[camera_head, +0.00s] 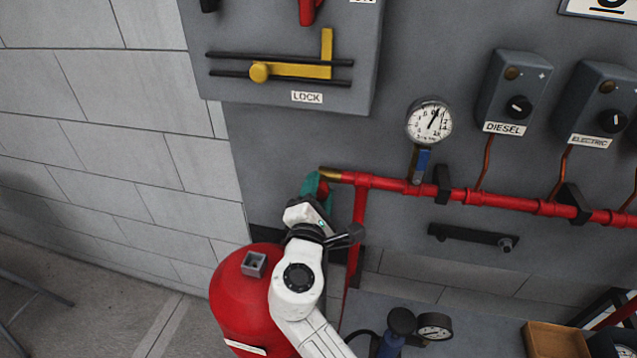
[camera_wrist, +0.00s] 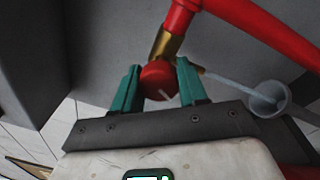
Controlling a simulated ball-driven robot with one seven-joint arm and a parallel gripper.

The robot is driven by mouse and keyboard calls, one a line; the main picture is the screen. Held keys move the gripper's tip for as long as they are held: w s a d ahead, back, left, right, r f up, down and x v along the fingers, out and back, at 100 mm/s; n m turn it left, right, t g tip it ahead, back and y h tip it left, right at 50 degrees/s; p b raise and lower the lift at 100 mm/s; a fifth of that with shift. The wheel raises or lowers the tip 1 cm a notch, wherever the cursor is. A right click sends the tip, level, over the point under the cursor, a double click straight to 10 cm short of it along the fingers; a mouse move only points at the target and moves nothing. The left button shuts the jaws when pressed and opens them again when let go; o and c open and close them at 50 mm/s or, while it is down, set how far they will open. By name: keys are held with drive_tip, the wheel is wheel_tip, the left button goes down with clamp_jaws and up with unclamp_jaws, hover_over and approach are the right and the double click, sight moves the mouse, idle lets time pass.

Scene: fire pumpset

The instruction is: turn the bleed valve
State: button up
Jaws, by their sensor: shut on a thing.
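The bleed valve shows in the wrist view as a round red knob (camera_wrist: 157,78) below a brass fitting (camera_wrist: 167,45) on the red pipe (camera_wrist: 250,22). My gripper (camera_wrist: 158,72) has its two green fingers on either side of the knob, shut on it. A thin pale line shows on the knob's face. In the head view, my gripper (camera_head: 316,187) is at the left end of the red pipe (camera_head: 395,185), just below the brass end (camera_head: 330,174). My gripper and wrist hide most of the knob there.
A pressure gauge (camera_head: 429,121) with a blue-handled stem stands above the pipe. A red tank (camera_head: 240,300) is below my arm. A grey rod with a small cup (camera_wrist: 268,97) lies right of the fingers. A lock panel (camera_head: 285,50) hangs upper left.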

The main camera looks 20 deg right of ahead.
drive_tip(key=shift+a+f+n, duration=0.1)
drive_tip(key=shift+f+n, duration=0.05)
drive_tip(key=shift+n, duration=0.35)
drive_tip(key=o, duration=1)
drive_tip(key=shift+o, duration=0.2)
drive_tip(key=b+v, duration=0.1)
drive_tip(key=v, duration=0.9)
drive_tip(key=shift+s+b, duration=0.35)
drive_tip(key=shift+a, duration=0.2)
